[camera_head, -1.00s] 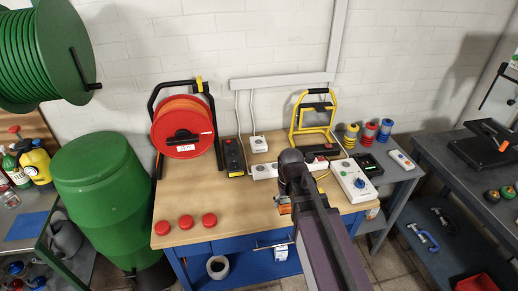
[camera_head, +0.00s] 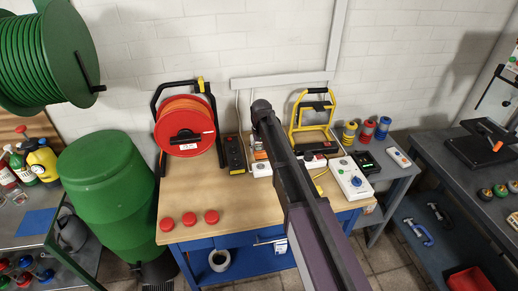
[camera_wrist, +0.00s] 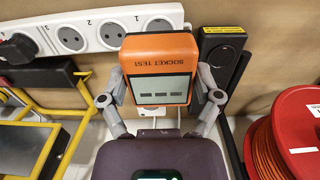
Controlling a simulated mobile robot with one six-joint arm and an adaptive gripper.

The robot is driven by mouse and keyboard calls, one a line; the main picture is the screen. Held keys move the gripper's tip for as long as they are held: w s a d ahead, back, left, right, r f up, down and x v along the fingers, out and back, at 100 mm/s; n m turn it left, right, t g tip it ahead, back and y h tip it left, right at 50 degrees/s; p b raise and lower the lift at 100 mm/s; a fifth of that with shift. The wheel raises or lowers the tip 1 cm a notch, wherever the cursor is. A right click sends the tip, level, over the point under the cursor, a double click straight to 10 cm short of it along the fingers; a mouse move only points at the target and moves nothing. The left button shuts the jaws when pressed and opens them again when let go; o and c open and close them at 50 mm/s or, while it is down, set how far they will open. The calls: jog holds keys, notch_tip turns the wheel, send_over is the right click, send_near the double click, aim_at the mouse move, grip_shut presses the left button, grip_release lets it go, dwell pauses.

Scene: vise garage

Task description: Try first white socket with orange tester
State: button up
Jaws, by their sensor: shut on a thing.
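The orange tester (camera_wrist: 160,60), marked "SOCKET TEST", is gripped between the two fingers of my gripper (camera_wrist: 160,95). A socket (camera_wrist: 158,24) at that end shows partly above the tester. Further sockets lie to the left beside the numbers 2 and 3. I cannot tell whether the tester touches a socket. In the head view my arm hides most of the strip (camera_head: 262,170).
A black socket block (camera_wrist: 220,55) stands close right of the tester, with the red cable reel (camera_wrist: 290,145) beyond it. A black plug (camera_wrist: 18,48) sits in the strip at left. A yellow stand (camera_head: 312,112) is behind. Red buttons (camera_head: 189,219) sit front left on the bench.

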aim_at(261, 167)
jog(key=shift+f, duration=0.15)
jog(key=shift+f+b, duration=2.7)
jog(key=shift+b, duration=0.15)
dwell(0.8)
jog(key=shift+f+b, duration=0.65)
jog(key=o, duration=0.8)
jog(key=shift+o, duration=0.2)
jog(key=shift+w+r, duration=0.1)
jog(key=shift+r, duration=0.05)
